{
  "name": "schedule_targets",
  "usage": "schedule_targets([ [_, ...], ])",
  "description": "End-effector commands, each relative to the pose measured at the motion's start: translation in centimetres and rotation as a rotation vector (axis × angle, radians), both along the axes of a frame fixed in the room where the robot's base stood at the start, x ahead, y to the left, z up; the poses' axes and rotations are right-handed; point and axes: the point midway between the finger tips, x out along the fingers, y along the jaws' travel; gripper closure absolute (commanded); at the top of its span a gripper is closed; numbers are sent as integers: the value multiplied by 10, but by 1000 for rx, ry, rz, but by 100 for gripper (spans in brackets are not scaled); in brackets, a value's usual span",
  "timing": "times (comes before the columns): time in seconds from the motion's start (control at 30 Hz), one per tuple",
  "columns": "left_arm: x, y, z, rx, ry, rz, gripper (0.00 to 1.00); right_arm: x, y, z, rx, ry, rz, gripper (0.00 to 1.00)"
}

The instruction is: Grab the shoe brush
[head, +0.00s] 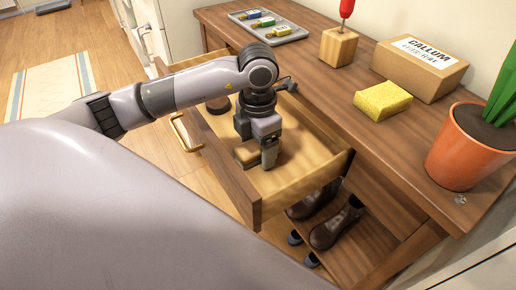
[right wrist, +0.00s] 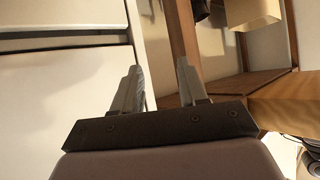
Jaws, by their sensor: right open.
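My left gripper (head: 258,155) points down into the open wooden drawer (head: 228,172). A light brown, block-like object (head: 246,155), possibly the shoe brush, lies on the drawer floor right at its fingers. The gripper hides part of this object, and I cannot tell whether the fingers are closed on it. A dark brown round object (head: 218,104) sits farther back in the drawer, partly under my arm. My right gripper (right wrist: 163,88) shows in the right wrist view with its two fingers apart and nothing between them.
On the wooden table (head: 330,105) are a yellow sponge (head: 382,101), a cardboard box (head: 420,68), a wooden block with a red-handled tool (head: 339,46), a grey tray (head: 268,27) and a potted plant (head: 468,150). Brown shoes (head: 336,222) stand on the shelf below.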

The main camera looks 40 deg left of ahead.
Motion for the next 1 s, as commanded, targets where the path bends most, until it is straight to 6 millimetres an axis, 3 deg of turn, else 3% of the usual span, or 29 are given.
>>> schedule_targets([
  [0.03, 0, 0, 0, 0, 0, 0, 39, 0, 0, 0, 0, 0, 0, 57],
  [0.13, 0, 0, 0, 0, 0, 0, 71, 0, 0, -1, 0, 0, 0, 57],
  [0.17, 0, 0, 0, 0, 0, 0, 76, 0, 0, -1, 0, 0, 0, 57],
  [0.47, 0, 0, 2, 0, -1, 0, 76, 0, 0, -1, 1, 0, 0, 57],
  [0.67, 1, 0, 17, -2, -3, 0, 76, 0, 0, 1, 2, 2, -2, 57],
  [0.83, 1, 0, 50, 0, -6, -1, 76, -1, -4, 3, 1, 10, -12, 57],
  [1.0, 2, 0, 104, -3, -9, -1, 76, -5, -10, 3, -2, 34, -26, 57],
])
